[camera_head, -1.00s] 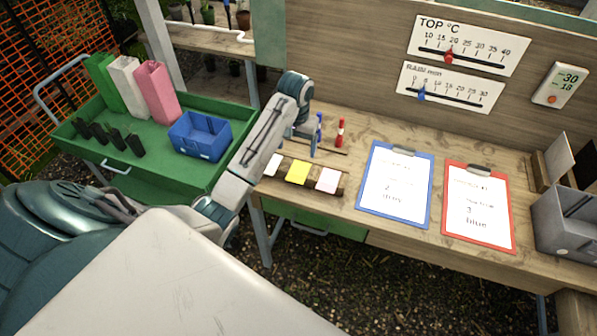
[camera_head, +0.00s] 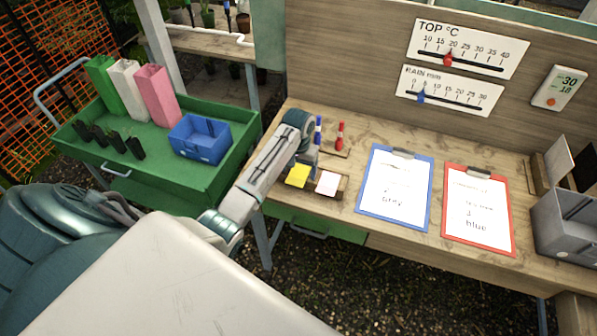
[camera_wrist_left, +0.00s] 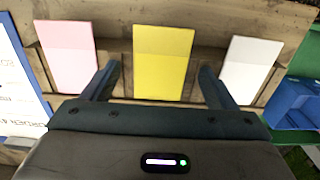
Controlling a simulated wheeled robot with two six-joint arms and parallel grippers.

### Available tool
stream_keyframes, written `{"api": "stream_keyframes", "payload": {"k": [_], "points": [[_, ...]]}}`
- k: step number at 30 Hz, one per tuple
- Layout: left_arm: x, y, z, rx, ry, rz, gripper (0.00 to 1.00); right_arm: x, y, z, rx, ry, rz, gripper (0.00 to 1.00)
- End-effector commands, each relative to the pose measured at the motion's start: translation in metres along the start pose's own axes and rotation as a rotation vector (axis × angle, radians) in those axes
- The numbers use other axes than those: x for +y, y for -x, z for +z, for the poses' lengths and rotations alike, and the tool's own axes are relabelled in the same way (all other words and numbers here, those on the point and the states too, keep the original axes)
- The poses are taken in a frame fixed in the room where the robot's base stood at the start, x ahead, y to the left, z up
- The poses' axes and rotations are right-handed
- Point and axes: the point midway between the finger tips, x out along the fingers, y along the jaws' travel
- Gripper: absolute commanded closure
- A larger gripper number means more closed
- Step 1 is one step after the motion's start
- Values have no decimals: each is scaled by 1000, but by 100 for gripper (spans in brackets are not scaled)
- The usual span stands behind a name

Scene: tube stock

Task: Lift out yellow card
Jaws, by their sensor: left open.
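The yellow card (camera_head: 298,175) stands in a wooden card holder on the bench, to the left of a pink card (camera_head: 327,184). In the left wrist view the yellow card (camera_wrist_left: 162,62) is in the middle, with the pink card (camera_wrist_left: 69,55) at left and a white card (camera_wrist_left: 240,70) at right. My left gripper (camera_wrist_left: 156,80) is open, its fingers on either side of the yellow card's lower part with gaps; contact does not show. In the head view my left arm hides the white card. My right gripper is not in view.
Blue (camera_head: 368,213) and red (camera_head: 446,222) clipboards lie to the right of the cards. Red (camera_head: 340,135) and blue (camera_head: 318,130) markers stand behind them. A green cart (camera_head: 75,149) with a blue bin (camera_head: 199,151) is at left.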

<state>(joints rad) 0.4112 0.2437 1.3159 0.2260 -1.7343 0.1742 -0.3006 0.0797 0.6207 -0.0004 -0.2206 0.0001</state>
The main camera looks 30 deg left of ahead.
Motion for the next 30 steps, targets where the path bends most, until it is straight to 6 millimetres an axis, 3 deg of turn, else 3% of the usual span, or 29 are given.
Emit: {"api": "stream_keyframes", "payload": {"k": [6,14,30], "points": [[0,-2,0,0,0,0,20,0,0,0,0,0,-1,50],[0,-1,0,0,0,0,67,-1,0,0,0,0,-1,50],[0,7,-1,3,-1,0,68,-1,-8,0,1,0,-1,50]]}}
